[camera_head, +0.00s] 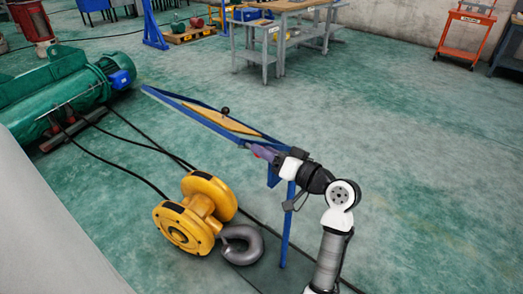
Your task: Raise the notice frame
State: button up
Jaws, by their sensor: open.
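The notice frame (190,106) is a long blue frame with a tan panel (228,122). It shows near the middle of the view, seen at a steep slant, and looks close to flat rather than upright. A dark ball-shaped knob (225,111) stands at its far edge. A blue post (287,225) stands below its right end. My gripper (257,150) is open at the right end of the frame, close to its near edge. I cannot tell whether it touches the frame. My arm's wrist hides part of the frame's right end and the post's top.
A yellow hoist block (190,220) with a grey hook (242,245) lies left of the post. A green hoist drum (50,95) with dark cables is at left. A workbench (285,8) and an orange trolley (464,32) stand behind. The floor at right is clear.

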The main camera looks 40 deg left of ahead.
jog(key=d+b, duration=0.2)
jog(key=d, duration=0.9)
jog(key=shift+s+d+b, duration=0.25)
jog(key=shift+s+b, duration=0.15)
jog(key=shift+s, duration=0.05)
